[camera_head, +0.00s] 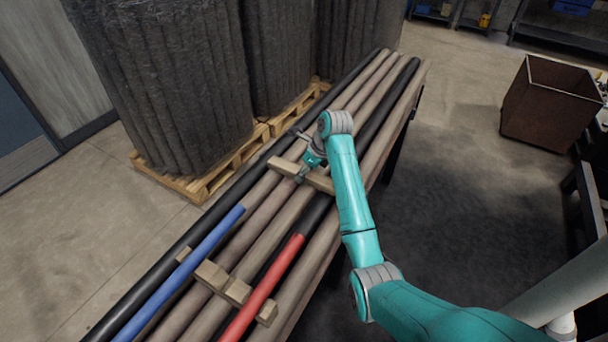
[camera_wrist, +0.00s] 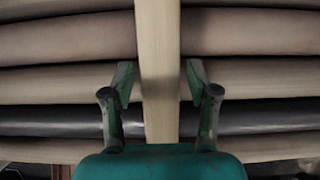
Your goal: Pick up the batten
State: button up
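A pale wooden batten (camera_head: 283,166) lies across the long rolls in the head view, partly hidden behind my gripper (camera_head: 309,168). In the wrist view the batten (camera_wrist: 158,40) runs up and down the middle, between the two fingers of my gripper (camera_wrist: 160,82). The fingers are spread, with a visible gap on each side of the wood. They do not appear to touch it. I cannot tell how far above the rolls the fingertips are.
Brown and black rolls lie side by side, with a blue tube (camera_head: 190,262) and a red tube (camera_head: 265,288) nearer. Another wooden batten (camera_head: 236,291) crosses them. Wrapped stacks on pallets (camera_head: 207,187) stand at left. A rusty bin (camera_head: 546,103) stands at right, past open floor.

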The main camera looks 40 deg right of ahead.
jog(key=c, duration=0.9)
jog(key=shift+o, duration=0.2)
notch_tip(320, 180, up, 10)
jog(key=shift+d, duration=0.1)
